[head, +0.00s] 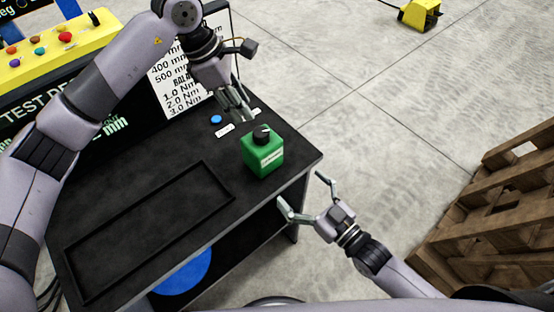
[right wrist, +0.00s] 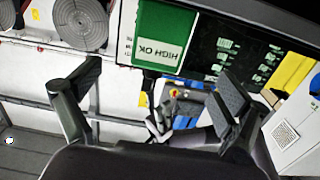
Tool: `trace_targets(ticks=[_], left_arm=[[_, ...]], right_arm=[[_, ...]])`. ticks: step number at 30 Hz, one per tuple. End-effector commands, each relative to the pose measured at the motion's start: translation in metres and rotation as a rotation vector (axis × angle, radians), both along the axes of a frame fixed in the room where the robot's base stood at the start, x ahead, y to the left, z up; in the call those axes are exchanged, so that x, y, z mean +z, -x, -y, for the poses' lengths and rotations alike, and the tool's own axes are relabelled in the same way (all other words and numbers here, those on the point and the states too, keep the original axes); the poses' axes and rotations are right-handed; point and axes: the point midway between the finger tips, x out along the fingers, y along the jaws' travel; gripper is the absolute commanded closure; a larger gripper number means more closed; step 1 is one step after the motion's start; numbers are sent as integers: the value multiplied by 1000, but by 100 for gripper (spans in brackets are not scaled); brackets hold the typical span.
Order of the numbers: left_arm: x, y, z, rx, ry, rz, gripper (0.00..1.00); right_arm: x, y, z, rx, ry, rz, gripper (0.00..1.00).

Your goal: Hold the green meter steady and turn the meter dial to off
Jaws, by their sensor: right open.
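The green meter (head: 263,158), a small box with a pale label on its front, stands upright near the right edge of the black table. Its dark dial (head: 261,135) sits on top with a light mark; the exact setting is too small to read. My left gripper (head: 240,117) points down just behind and above the meter, apart from it; its fingers look close together, but their opening is unclear. My right gripper (head: 302,198) is open and empty beyond the table's right edge, in front and to the right of the meter. Its spread fingers also show in the right wrist view (right wrist: 160,80).
The table (head: 130,180) has a shallow empty framed recess at left. A blue button (head: 216,119) and small labels lie behind the meter. A printed board (head: 185,85) and a yellow control box (head: 55,50) stand behind. Wooden pallets (head: 500,210) are at right.

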Motion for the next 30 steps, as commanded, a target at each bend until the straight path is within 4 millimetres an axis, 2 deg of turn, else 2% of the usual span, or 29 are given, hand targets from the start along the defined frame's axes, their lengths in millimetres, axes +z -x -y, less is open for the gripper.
trace_targets(ticks=[6,18,24,30], left_arm=[[0,0,0,0,0,0,67],[0,0,0,0,0,0,67],[0,0,0,0,0,0,67],[0,0,0,0,0,0,67]], right_arm=[[1,-37,-26,-2,-2,4,6],[1,-99,-71,-1,0,2,6],[0,-116,-84,-1,1,1,6],[0,-121,-88,-1,2,-1,6]])
